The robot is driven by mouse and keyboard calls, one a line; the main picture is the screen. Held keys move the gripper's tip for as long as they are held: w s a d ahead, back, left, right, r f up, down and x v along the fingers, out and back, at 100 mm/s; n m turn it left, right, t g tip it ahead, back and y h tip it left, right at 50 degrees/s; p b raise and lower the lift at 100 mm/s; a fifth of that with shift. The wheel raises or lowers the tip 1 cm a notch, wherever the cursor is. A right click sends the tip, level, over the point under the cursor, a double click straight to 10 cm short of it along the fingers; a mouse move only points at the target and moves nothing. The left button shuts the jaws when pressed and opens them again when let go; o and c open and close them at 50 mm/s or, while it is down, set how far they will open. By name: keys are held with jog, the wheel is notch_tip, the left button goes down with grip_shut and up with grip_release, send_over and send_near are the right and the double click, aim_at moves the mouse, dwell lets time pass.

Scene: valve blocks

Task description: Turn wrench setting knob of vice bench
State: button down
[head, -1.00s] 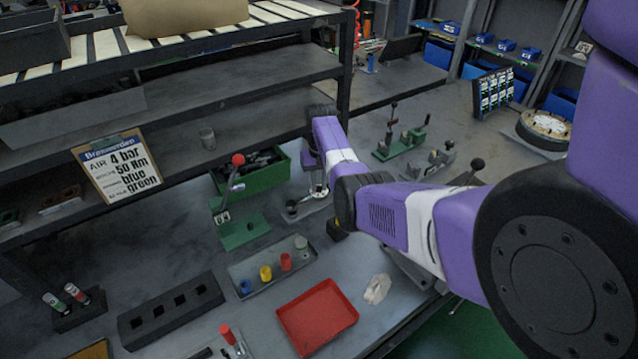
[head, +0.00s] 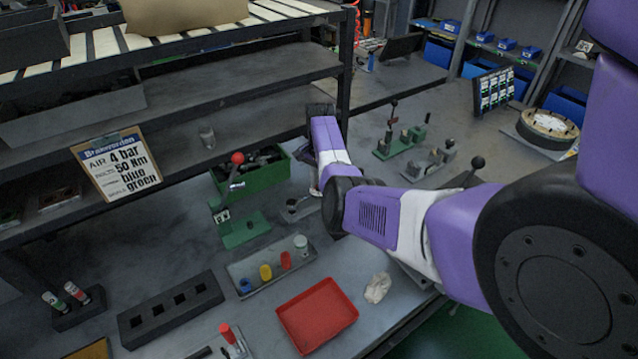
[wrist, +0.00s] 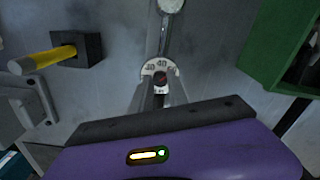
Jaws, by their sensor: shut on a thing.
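In the wrist view the setting knob (wrist: 160,78) is a small dark, round part with a reddish mark, in front of a pale curved scale (wrist: 161,65) with numbers such as 30 and 40. My gripper (wrist: 160,92) is shut on the knob, its fingers on either side of it. A grey bar runs from the scale up to a pale round disc (wrist: 171,5). In the head view part of the wrench fixture (head: 297,209) shows on the bench left of my wrist. My arm hides the knob and fingertips there.
A block with a yellow-handled part (wrist: 55,58) stands left in the wrist view; a green bin (wrist: 280,45) is at right. In the head view a red-knobbed lever fixture (head: 243,228), a tray of coloured pegs (head: 262,282) and a red tray (head: 317,315) stand nearby.

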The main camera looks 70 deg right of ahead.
jog(key=shift+r+m, duration=0.1)
jog(key=shift+m, duration=0.5)
jog(key=c, duration=1.3)
grip_release()
jog(key=shift+r+b, duration=0.5)
jog(key=shift+r, duration=3.4)
